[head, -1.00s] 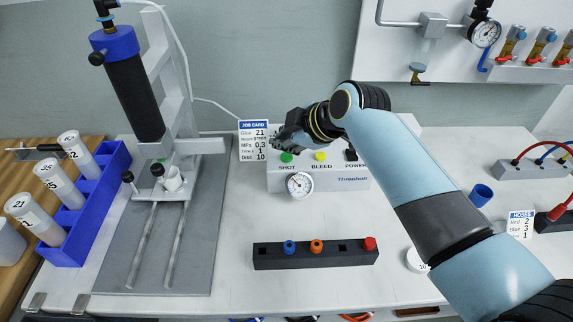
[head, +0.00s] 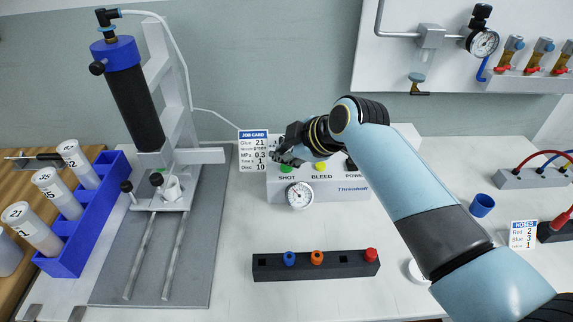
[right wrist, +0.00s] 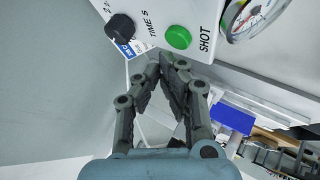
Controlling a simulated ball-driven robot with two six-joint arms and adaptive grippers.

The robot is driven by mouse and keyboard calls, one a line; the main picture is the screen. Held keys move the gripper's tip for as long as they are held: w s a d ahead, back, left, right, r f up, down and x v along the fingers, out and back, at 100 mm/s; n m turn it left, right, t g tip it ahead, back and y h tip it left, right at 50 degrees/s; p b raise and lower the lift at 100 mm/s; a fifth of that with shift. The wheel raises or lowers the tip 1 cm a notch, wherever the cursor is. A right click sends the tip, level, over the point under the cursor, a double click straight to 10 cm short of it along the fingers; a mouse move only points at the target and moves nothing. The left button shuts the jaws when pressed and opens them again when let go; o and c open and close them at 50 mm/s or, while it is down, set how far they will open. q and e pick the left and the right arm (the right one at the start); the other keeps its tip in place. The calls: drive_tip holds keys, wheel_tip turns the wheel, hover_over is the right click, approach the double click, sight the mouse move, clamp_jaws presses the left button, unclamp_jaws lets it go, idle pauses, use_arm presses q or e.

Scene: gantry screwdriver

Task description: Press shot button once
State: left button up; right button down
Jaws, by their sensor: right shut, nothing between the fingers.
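The green SHOT button (head: 286,168) sits on the white dispenser controller (head: 345,188), left of the yellow BLEED button (head: 320,166). My right gripper (head: 281,154) is just above and behind the SHOT button in the head view, with its arm reaching across from the right. In the right wrist view, the green SHOT button (right wrist: 178,37) is clear and unpressed as far as I can tell. The shut, empty fingertips (right wrist: 171,63) lie close to it, and a gap shows between them in the picture. My left gripper is not in view.
A round gauge (head: 299,195) is on the controller's front, below the SHOT button. A job card (head: 253,150) stands at its left. The dispensing stand (head: 165,245) is further left. A dark block (head: 270,268) with colored fittings lies in front.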

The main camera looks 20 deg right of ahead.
sight(284, 168)
drive_tip(key=shift+f, duration=0.15)
idle(0.4)
drive_tip(key=shift+f, duration=0.3)
drive_tip(key=shift+f+b, duration=0.4)
drive_tip(key=shift+f, duration=0.05)
idle(0.6)
idle(0.4)
drive_tip(key=shift+r+p, duration=0.9)
drive_tip(key=shift+p, duration=0.05)
drive_tip(key=shift+r, duration=0.1)
wheel_tip(284, 168, up, 5)
drive_tip(key=p, duration=0.5)
